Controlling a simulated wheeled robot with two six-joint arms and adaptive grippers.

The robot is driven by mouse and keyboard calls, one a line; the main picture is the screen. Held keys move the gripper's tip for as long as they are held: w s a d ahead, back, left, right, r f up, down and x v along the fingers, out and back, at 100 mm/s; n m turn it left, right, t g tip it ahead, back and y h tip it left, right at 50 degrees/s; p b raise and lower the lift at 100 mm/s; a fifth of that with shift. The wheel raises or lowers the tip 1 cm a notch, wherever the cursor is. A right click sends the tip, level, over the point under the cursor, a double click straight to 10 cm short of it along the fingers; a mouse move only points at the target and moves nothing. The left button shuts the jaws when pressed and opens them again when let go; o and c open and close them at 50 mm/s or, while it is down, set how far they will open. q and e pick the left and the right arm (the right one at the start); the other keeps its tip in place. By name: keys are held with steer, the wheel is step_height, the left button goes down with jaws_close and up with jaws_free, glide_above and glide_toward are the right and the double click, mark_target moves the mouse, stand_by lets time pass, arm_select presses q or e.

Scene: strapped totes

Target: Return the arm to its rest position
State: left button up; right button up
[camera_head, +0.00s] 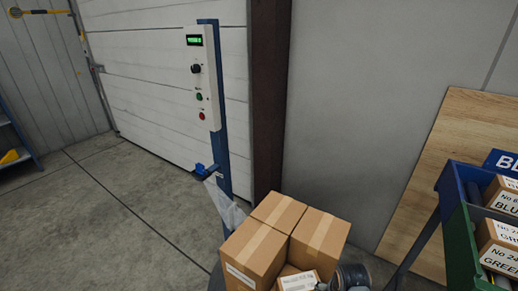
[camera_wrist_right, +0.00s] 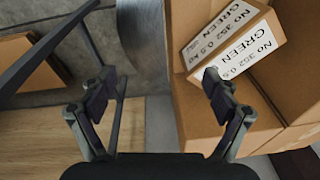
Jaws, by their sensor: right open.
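My right gripper (camera_wrist_right: 158,90) is open in the right wrist view, with its two fingers wide apart and nothing between them. A small carton (camera_wrist_right: 235,38) with a white label reading GREEN lies on larger cartons beyond the right finger. In the head view, a labelled small carton (camera_head: 298,281) lies in front of a group of taped brown cartons (camera_head: 256,252). A dark rounded part beside them at the bottom edge seems to be my right arm; its fingers are hidden there. My left gripper is in neither view.
A blue tote (camera_head: 452,188) and a green tote (camera_head: 461,254) with labelled cartons stand at the right on a dark-legged stand. A blue post with a control box (camera_head: 202,78) rises behind the cartons. The floor (camera_head: 110,220) at the left is clear.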

steer(key=s+d+r+n+t, duration=0.2)
steer(key=s+r+n, duration=0.5)
steer(key=s+n, duration=0.2)
step_height(320, 180, down, 20)
steer(key=s+d+g+p, duration=0.1)
steer(key=s+d+p, duration=0.15)
steer(key=p, duration=0.45)
steer(key=s+f+p, duration=0.2)
steer(key=s+f, duration=0.3)
steer(key=s, duration=0.4)
steer(key=s+f+g+p, duration=0.1)
steer(key=s+f+p, duration=0.1)
steer(key=s+f, duration=0.4)
steer(key=s+d, duration=0.1)
steer(key=s, duration=0.3)
steer(key=shift+f+g+p, duration=0.2)
steer(key=shift+g+p, duration=0.1)
steer(key=shift+p, duration=0.05)
